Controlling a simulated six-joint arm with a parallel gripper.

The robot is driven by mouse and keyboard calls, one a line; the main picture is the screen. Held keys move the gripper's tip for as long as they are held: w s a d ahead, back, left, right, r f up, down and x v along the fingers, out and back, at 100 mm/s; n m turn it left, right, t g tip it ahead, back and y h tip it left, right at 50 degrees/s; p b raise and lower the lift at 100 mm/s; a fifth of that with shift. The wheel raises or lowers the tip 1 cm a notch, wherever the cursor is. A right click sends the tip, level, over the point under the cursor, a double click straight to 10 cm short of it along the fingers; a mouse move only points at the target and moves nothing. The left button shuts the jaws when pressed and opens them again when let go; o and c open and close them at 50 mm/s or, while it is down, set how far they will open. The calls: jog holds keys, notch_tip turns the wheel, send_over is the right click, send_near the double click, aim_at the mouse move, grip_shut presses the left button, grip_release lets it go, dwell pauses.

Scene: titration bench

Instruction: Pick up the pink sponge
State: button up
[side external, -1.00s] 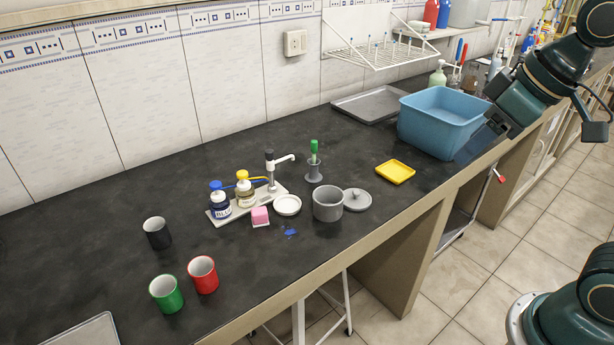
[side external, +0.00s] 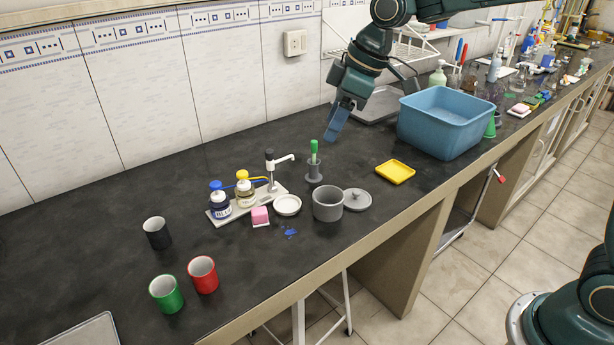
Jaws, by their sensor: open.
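The pink sponge (side external: 260,215) is a small block with a pale lower part. My gripper (side external: 334,138) hangs above the bench, up and to the right of the sponge, near the green-topped item. It is well apart from the sponge. It is open and holds nothing that I can see; the gap between its fingers is hard to see from this angle.
Near the sponge are a bottle with a blue cap (side external: 219,200), a bottle with a yellow cap (side external: 244,190), a white dish (side external: 287,205) and a grey pot (side external: 328,204). A green-topped holder (side external: 314,165) stands behind. A blue basin (side external: 445,125) is right. Cups stand front left.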

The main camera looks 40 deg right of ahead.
jog(key=w+a+f+n+g, duration=0.1)
jog(key=w+a+f+n, duration=0.15)
jog(key=w+f, duration=0.4)
jog(key=n+y, duration=0.1)
jog(key=n, duration=0.1)
send_near(259, 210)
jog(key=w+v, duration=0.1)
jog(key=v, duration=0.3)
jog(key=shift+d+f+g, duration=0.1)
jog(key=shift+g, duration=0.2)
jog(key=shift+f, duration=0.1)
jog(key=shift+x, duration=4.25)
jog(key=shift+a+x, duration=0.2)
jog(key=shift+x, duration=2.35)
jog(key=shift+s, duration=0.15)
jog(key=c, duration=1.1)
